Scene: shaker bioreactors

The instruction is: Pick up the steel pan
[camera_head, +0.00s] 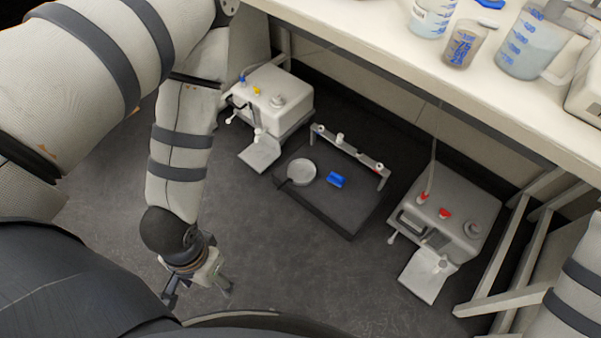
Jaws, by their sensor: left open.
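The steel pan (302,172) looks like a small, round, pale grey dish. A short dark handle seems to stick out from its lower left. It lies on the left part of a low black platform (322,213) on the floor. My left gripper (199,290) is open and empty. In the picture it is below and left of the pan, well apart from it. My right arm shows only in part at the right edge, and its gripper is out of view.
A blue object (335,180) lies right of the pan. A grey rack (352,153) with small pieces stands behind. White machines flank the platform, left (270,98) and right (450,215). A bench (400,75) with beakers overhangs the back. The floor (270,255) in front is clear.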

